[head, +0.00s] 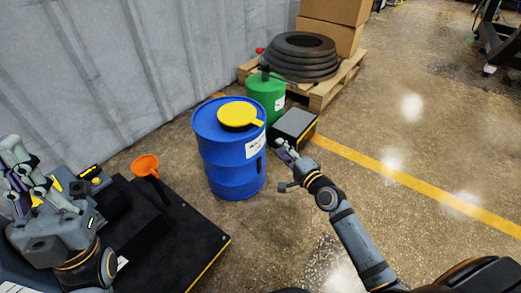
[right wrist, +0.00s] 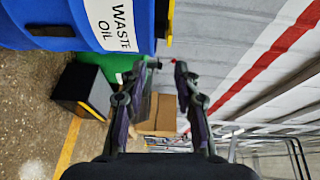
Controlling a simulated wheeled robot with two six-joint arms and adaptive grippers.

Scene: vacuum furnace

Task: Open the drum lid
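A blue drum (head: 228,171) stands upright on the floor, with a round yellow lid (head: 236,113) on top. The lid's tab (head: 257,122) points right. In the right wrist view the drum (right wrist: 60,20) shows its "WASTE OIL" label, and a strip of yellow (right wrist: 169,28) shows at its edge. My right gripper (head: 284,149) is to the right of the drum, apart from it. In its wrist view the two fingers (right wrist: 166,66) are spread with nothing between them. My left gripper (head: 19,158) is at the far left, away from the drum, with its fingers apart and empty.
A green drum (head: 266,92) and a dark grey box (head: 292,124) stand close behind and beside the blue drum. Stacked tires (head: 301,58) lie on a pallet (head: 327,94).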

